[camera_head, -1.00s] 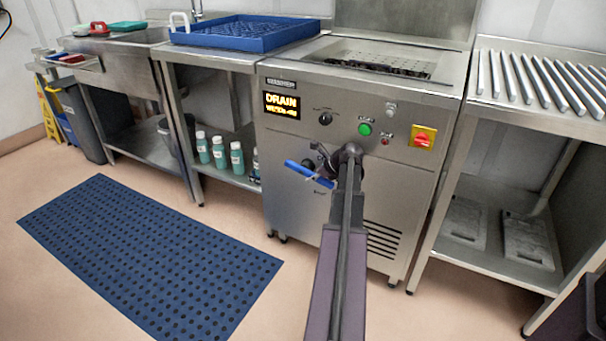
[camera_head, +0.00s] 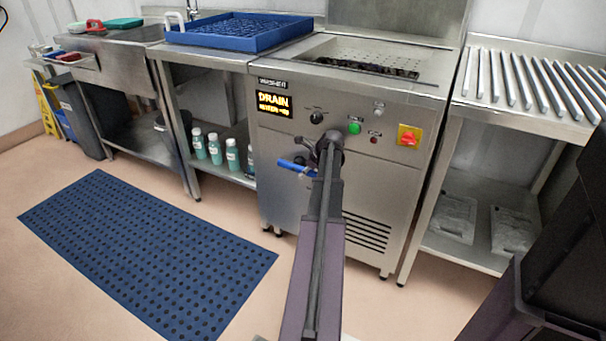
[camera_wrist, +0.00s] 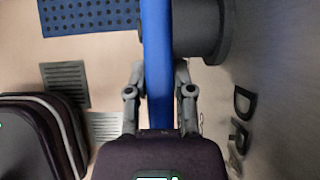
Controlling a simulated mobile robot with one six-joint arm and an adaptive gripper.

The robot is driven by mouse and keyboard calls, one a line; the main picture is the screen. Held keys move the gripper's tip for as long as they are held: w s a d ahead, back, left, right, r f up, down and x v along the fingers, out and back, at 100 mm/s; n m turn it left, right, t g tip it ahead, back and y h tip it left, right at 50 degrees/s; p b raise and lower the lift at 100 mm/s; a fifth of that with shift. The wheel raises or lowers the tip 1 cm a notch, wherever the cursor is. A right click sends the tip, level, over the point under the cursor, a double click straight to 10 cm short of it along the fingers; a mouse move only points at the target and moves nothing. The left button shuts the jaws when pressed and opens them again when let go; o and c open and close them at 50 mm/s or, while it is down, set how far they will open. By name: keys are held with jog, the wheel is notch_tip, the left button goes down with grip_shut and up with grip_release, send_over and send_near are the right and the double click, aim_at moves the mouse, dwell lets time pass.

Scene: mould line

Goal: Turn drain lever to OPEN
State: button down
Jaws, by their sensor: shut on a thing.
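The blue drain lever (camera_head: 296,167) is on the front of the steel washer (camera_head: 268,190), below the lit DRAIN display (camera_head: 274,104). In the head view it lies nearly level, its left end standing out from the panel. My gripper (camera_head: 312,160) is at the lever's right part, and my wrist hides part of the lever and its mount. In the wrist view the blue lever (camera_wrist: 157,60) runs straight between the two fingers of my gripper (camera_wrist: 160,95), which is shut on it. A dark round hub (camera_wrist: 205,30) sits just right of the lever there.
A blue perforated mat (camera_head: 150,250) lies on the floor to the left. Several bottles (camera_head: 215,148) stand on the shelf left of the washer. A roller table (camera_head: 530,90) stands to the right. A red switch (camera_head: 409,137) and a green button (camera_head: 354,128) are above the lever.

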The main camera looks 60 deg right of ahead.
jog(key=shift+a, duration=0.1)
jog(key=shift+c, duration=2.4)
grip_release()
jog(key=shift+s+r, duration=0.1)
